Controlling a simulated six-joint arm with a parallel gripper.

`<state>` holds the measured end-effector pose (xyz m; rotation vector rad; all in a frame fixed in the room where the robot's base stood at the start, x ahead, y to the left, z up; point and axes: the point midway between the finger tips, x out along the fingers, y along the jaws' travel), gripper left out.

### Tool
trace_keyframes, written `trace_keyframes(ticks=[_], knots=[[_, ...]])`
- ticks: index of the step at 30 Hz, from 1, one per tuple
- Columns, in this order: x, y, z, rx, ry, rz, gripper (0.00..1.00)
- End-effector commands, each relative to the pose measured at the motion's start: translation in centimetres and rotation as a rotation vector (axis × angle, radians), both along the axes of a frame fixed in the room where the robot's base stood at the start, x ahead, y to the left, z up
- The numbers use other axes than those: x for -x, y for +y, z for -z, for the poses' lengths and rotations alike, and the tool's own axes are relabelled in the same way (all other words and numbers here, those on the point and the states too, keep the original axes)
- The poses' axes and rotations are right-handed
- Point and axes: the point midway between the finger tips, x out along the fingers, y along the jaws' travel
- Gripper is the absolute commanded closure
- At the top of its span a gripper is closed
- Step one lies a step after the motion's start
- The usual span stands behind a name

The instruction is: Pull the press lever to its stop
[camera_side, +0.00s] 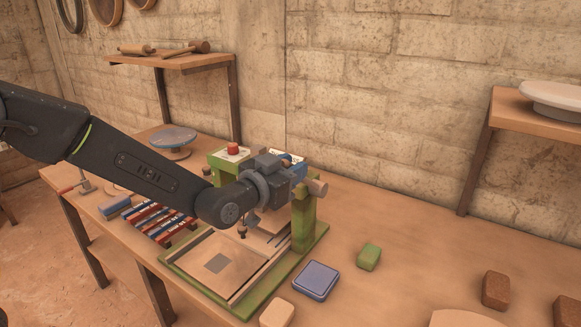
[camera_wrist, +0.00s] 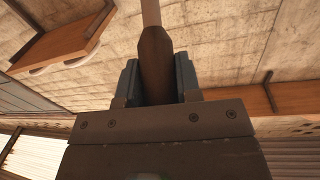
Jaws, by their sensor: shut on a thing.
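The green press (camera_side: 304,225) stands on the bench in the side view, with a shaft end showing at the top of its right post. My gripper (camera_side: 290,165) is at the top of the press, between its posts. In the wrist view, the jaws of my gripper (camera_wrist: 158,82) are shut on the brown grip of the press lever (camera_wrist: 155,55). A lighter rod runs from the grip toward the top edge of that view. In the side view, my wrist and gripper hide most of the lever.
A blue-grey block (camera_side: 316,280), a green block (camera_side: 369,256) and brown blocks (camera_side: 496,290) lie to the right. Bench behind these is clear.

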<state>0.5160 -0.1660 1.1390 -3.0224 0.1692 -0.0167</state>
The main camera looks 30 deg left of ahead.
Motion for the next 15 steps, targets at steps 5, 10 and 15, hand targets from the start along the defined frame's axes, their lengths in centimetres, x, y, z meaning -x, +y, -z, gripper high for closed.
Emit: trace_keyframes(ticks=[5, 10, 15], knots=[[0.5, 0.2, 0.6, 0.007, -0.041, -0.005, 1.00], [1.4, 0.2, 2.0, 0.008, -0.129, -0.005, 1.00], [2.4, 0.2, 3.8, 0.006, -0.244, -0.004, 1.00]])
